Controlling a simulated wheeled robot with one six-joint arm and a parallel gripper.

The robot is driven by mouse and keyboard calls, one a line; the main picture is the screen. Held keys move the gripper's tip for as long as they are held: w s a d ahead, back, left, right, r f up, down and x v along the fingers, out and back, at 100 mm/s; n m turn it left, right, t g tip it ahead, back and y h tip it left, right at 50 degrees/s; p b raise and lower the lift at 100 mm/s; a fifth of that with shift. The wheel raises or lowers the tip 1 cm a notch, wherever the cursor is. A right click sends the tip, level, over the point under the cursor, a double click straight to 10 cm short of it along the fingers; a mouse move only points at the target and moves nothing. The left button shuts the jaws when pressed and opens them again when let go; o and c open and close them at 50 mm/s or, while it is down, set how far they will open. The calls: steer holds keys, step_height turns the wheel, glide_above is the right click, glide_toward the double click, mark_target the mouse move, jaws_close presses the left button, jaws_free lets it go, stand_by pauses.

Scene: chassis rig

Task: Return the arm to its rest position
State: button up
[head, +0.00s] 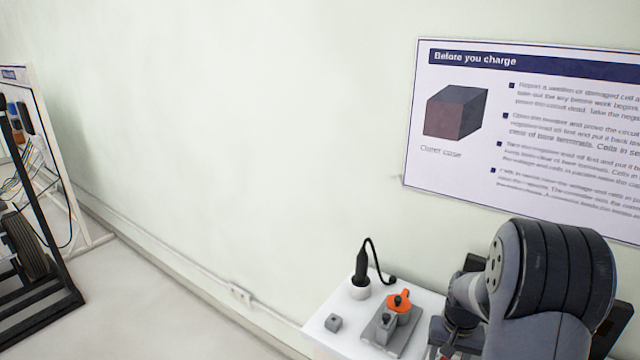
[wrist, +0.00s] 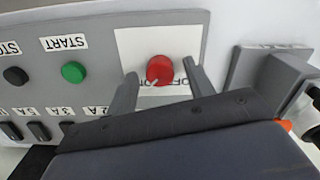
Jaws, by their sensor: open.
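In the wrist view my gripper (wrist: 161,71) is open, with its two grey fingers apart. A red rotary knob (wrist: 160,68) on a white plate shows between the fingertips, with a gap on each side. Nothing is held. The plate carries upside-down lettering, partly covered by the fingers. In the head view my arm is bent at the lower right, and my gripper cannot be made out there.
The grey panel has a green START button (wrist: 73,72), a black STOP button (wrist: 15,76) and dark switches (wrist: 38,131). A wall poster (head: 530,130) hangs behind.

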steer(key=n+p, duration=0.2)
steer(key=n, duration=0.4)
steer(key=shift+r+p, duration=0.1)
steer(key=shift+p, duration=0.3)
steer(key=shift+r, duration=0.75)
steer(key=shift+r, duration=0.1)
